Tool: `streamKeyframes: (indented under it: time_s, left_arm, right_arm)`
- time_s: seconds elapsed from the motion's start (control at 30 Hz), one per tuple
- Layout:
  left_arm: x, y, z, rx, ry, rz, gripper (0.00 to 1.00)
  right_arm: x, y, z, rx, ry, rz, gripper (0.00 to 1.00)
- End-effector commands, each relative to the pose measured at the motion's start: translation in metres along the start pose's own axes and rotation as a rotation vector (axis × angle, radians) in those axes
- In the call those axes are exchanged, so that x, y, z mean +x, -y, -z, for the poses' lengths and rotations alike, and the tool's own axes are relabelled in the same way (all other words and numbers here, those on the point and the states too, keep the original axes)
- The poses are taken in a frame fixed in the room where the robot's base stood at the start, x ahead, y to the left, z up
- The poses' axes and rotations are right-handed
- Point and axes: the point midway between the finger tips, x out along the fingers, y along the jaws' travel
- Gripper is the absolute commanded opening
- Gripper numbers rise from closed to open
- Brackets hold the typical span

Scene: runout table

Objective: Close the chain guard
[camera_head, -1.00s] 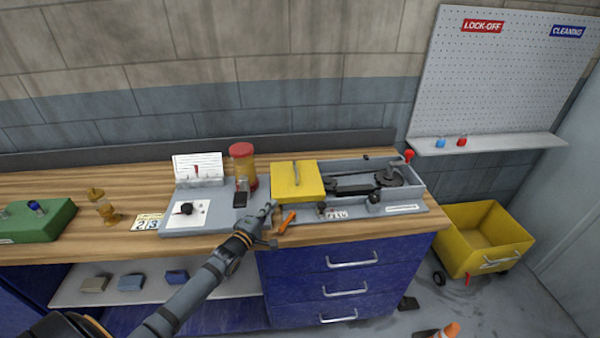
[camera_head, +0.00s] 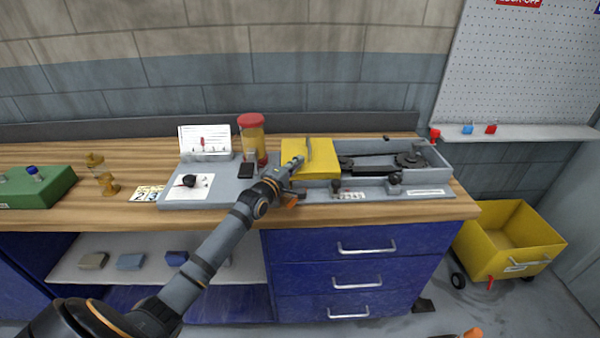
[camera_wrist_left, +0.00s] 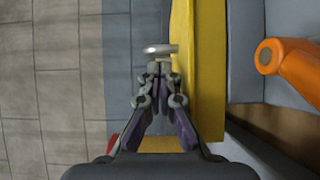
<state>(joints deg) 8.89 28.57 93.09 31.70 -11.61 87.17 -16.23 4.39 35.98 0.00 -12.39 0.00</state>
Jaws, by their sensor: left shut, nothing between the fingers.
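The yellow chain guard (camera_head: 322,165) sits on the left part of the grey chain housing (camera_head: 440,160), whose right part is uncovered. The chain and sprocket (camera_head: 408,160) show there. A thin upright handle (camera_head: 309,148) stands on the guard. My left gripper (camera_head: 297,163) is shut and empty at the guard's left side, in front of the handle. In the left wrist view the shut fingertips (camera_wrist_left: 160,68) lie beside the yellow guard (camera_wrist_left: 202,70), close to the handle's metal bar (camera_wrist_left: 160,49). I cannot tell whether they touch. My right gripper is not in view.
A red-lidded jar (camera_head: 251,140) and a grey plate with a white card (camera_head: 204,142) stand left of the housing. An orange item (camera_head: 290,203) is at the front, partly behind my gripper. A green block (camera_head: 38,190) is far left. A yellow cart (camera_head: 510,240) stands right.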

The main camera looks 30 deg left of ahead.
Motion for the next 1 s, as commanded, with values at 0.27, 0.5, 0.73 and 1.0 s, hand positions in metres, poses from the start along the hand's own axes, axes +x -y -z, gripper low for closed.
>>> streamKeyframes:
  time_s: [0.27,0.5,0.73,1.0]
  left_arm:
    - [0.016,-0.002,-0.001,-0.001,0.001,0.000,0.00]
    - [0.016,-0.002,-0.001,-0.001,0.001,0.000,0.00]
    - [0.037,-0.005,-0.033,-0.010,0.002,-0.003,0.00]
    - [0.062,-0.004,-0.070,-0.002,0.003,-0.001,0.00]
  right_arm:
    - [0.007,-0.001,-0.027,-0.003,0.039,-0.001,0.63]
    - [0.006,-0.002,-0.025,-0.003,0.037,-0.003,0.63]
    - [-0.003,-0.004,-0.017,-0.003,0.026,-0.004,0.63]
    - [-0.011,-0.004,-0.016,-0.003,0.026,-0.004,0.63]
